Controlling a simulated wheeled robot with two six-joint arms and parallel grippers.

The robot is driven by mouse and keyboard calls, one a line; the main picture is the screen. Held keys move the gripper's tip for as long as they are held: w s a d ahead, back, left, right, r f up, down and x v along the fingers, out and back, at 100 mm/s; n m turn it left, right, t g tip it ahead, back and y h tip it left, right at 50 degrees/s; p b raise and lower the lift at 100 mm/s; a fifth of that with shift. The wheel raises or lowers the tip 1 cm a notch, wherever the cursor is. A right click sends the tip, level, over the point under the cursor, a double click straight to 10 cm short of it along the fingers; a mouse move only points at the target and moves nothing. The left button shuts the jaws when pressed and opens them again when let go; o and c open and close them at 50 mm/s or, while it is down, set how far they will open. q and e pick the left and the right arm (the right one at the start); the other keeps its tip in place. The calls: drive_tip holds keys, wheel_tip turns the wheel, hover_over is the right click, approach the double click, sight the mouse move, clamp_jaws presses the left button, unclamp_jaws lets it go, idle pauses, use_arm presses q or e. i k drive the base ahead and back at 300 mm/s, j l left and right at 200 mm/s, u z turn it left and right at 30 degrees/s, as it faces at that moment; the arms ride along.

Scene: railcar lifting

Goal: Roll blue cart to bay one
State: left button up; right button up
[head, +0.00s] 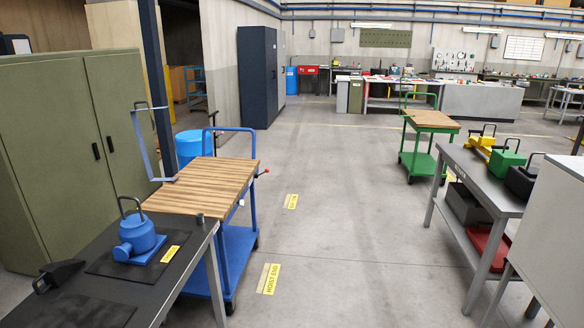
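The blue cart (232,255) stands at the left, beside the dark workbench. It has a wooden top (205,185), a lower blue deck, dark wheels and a blue push handle (232,130) rising at its far side. A small red-tipped lever shows at its right edge. A yellow floor label reading "HOIST END" (268,279) lies to the right of the cart, and a smaller yellow floor label (291,201) lies farther back; its text is too small to read. Neither of my grippers shows in the head view.
A blue jack (140,237) sits on the left workbench (90,275). A green cart (430,145) stands back right, near a grey bench (485,180) with yellow and green jacks. A green cabinet (60,165) is at far left. The middle floor is clear.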

sight(213, 187)
drive_tip(key=i+z, duration=0.35)
drive_tip(key=i, duration=3.65)
drive_tip(key=i+u, duration=0.1)
drive_tip(key=i, duration=0.45)
drive_tip(key=i+l+u, duration=0.15)
drive_tip(key=i, duration=0.45)
drive_tip(key=i+l+u, duration=0.1)
drive_tip(key=i, duration=0.45)
drive_tip(key=i+u, duration=0.25)
drive_tip(key=u, duration=0.25)
drive_tip(key=i+l+u, duration=0.15)
drive_tip(key=u, duration=0.35)
drive_tip(key=i+l+u, duration=0.3)
drive_tip(key=u, duration=0.15)
drive_tip(key=i+l+u, duration=0.2)
drive_tip(key=u, duration=0.3)
drive_tip(key=l, duration=0.1)
